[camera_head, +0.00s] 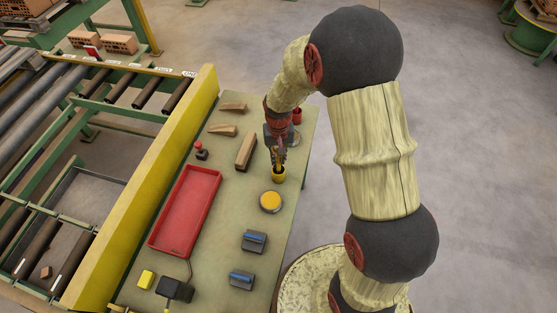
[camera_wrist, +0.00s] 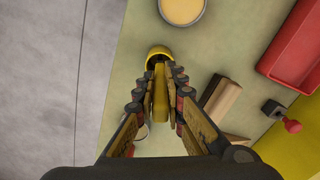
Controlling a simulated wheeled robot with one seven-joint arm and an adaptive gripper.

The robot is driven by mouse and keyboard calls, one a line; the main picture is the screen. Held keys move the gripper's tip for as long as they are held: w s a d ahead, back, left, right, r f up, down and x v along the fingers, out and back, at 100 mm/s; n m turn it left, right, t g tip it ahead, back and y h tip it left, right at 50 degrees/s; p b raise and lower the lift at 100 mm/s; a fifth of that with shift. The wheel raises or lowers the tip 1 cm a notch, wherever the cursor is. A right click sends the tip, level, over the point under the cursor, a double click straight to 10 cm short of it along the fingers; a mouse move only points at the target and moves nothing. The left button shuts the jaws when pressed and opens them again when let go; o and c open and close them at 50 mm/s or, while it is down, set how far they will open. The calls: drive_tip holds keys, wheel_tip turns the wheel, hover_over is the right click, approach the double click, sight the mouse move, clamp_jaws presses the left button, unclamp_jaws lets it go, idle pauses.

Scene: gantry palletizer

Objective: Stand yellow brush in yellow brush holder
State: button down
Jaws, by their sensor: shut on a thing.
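The yellow brush holder (camera_head: 278,176) is a small round cup standing on the green bench near its right edge. It also shows in the wrist view (camera_wrist: 157,52), just beyond my fingertips. My gripper (camera_head: 279,158) points down right over the holder. In the wrist view my gripper (camera_wrist: 161,72) is shut on the yellow brush (camera_wrist: 160,95), a slim yellow piece between the fingers. The brush's far end lines up with the holder's dark mouth. I cannot tell how deep it is inside. In the head view the brush is mostly hidden by my gripper.
A red holder (camera_head: 297,116) stands behind my gripper. A round yellow-topped tin (camera_head: 270,202), wooden blocks (camera_head: 246,151), a red tray (camera_head: 160,243) and blue-handled tools (camera_head: 254,241) lie around. A yellow barrier (camera_head: 150,195) borders the bench's left side.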

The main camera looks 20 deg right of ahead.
drive_tip(key=shift+f, duration=0.35)
drive_tip(key=shift+f, duration=0.2)
drive_tip(key=c, duration=2)
unclamp_jaws()
drive_tip(key=shift+o, duration=0.8)
drive_tip(key=shift+r, duration=0.2)
